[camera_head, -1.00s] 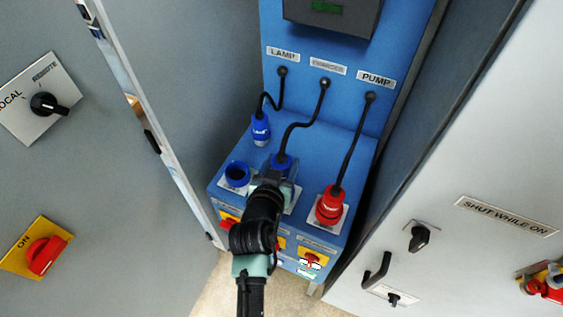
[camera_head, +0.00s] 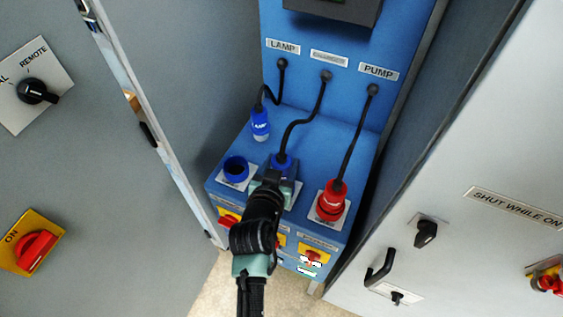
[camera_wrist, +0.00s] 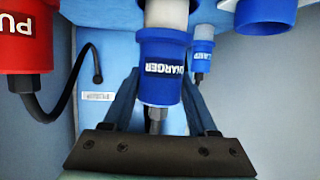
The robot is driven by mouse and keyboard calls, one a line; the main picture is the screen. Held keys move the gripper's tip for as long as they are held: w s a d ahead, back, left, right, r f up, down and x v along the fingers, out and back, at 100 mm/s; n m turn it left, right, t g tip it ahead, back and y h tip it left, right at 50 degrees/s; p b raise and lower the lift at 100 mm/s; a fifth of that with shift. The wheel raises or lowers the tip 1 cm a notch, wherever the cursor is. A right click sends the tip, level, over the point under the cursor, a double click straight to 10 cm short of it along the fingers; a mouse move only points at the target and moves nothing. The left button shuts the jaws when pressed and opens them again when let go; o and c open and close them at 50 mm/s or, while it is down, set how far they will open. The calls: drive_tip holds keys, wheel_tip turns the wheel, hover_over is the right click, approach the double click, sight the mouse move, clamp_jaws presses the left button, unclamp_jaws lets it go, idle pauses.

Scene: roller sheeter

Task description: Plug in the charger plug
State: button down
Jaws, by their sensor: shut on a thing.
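The blue charger plug (camera_wrist: 162,68) with its white front part is between the fingers of my gripper (camera_wrist: 160,98), which is shut on it. In the head view the plug (camera_head: 282,160) is mostly hidden by my gripper (camera_head: 273,182), over the middle of the blue panel's ledge. Its black cable rises to the panel under the middle label (camera_head: 328,58). The plug's white end runs out of the wrist view at the top.
An empty blue socket (camera_head: 236,169) is left of my gripper. The blue lamp plug (camera_head: 261,125) hangs behind it. The red pump plug (camera_head: 331,198) stands at its socket on the right. Grey cabinets (camera_head: 480,130) flank the panel closely.

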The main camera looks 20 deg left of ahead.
drive_tip(key=shift+f+b, duration=1.1)
drive_tip(key=shift+f, duration=0.05)
drive_tip(key=shift+c, duration=0.6)
unclamp_jaws()
drive_tip(key=shift+f, duration=0.1)
drive_tip(key=shift+s, duration=0.1)
drive_tip(key=b+v, duration=0.1)
drive_tip(key=v, duration=1.1)
drive_tip(key=shift+s+r, duration=0.3)
drive_tip(key=shift+r, duration=0.05)
